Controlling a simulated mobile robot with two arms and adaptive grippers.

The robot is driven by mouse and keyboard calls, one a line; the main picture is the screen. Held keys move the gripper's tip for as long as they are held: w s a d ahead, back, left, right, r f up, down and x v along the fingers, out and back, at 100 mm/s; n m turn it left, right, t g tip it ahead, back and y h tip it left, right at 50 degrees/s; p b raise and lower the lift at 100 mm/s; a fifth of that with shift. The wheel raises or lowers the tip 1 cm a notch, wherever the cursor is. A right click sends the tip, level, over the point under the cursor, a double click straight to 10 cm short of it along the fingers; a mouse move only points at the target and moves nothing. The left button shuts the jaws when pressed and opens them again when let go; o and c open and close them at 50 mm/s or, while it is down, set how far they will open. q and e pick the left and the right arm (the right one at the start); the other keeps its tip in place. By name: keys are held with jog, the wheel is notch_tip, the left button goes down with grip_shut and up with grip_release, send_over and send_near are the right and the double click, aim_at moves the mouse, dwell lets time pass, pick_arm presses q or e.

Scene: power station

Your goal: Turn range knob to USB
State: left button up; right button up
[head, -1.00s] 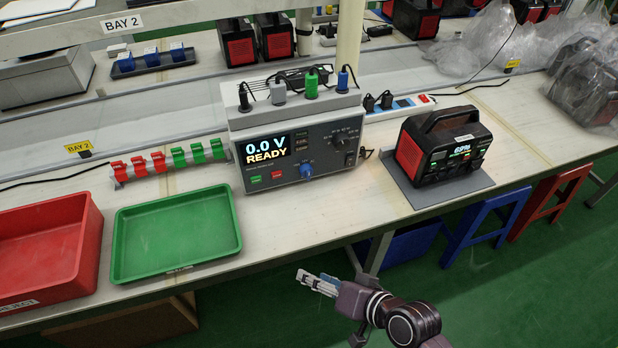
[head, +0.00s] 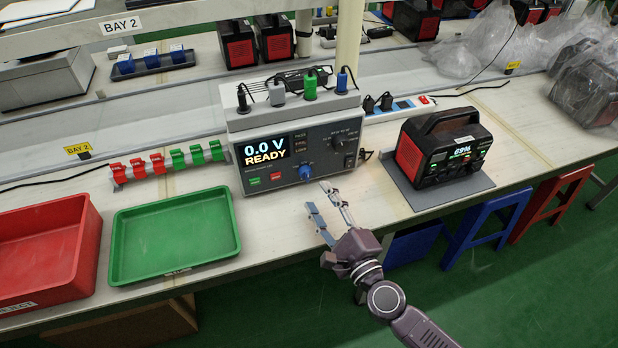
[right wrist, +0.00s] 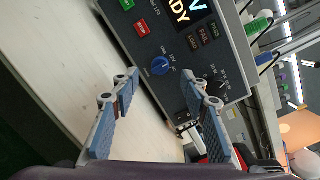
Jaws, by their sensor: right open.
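The tester (head: 290,140) stands on the bench, its display reading 0.0 V READY. A blue knob (head: 306,172) is low on its front panel; in the right wrist view the blue knob (right wrist: 160,66) has small labels around it, one seeming to read 12V. Its pointer setting is too small to tell. A black dial (head: 338,144) sits higher to the right. My right gripper (head: 317,190) is open and empty, just in front of the blue knob and apart from it. In the wrist view the fingers (right wrist: 160,77) spread to either side below the knob. My left gripper is out of view.
A green tray (head: 118,270) and red bin (head: 97,240) are left of the tester. A power station (head: 445,150) stands right on a grey plate (head: 412,195). Green and red buttons (head: 276,177) sit beside the blue knob. Cables rise from plugs on top of the tester.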

aim_at(308, 178)
jog(key=shift+w+d+f, duration=0.1)
jog(key=shift+w, duration=0.35)
jog(key=x, duration=0.7)
grip_shut()
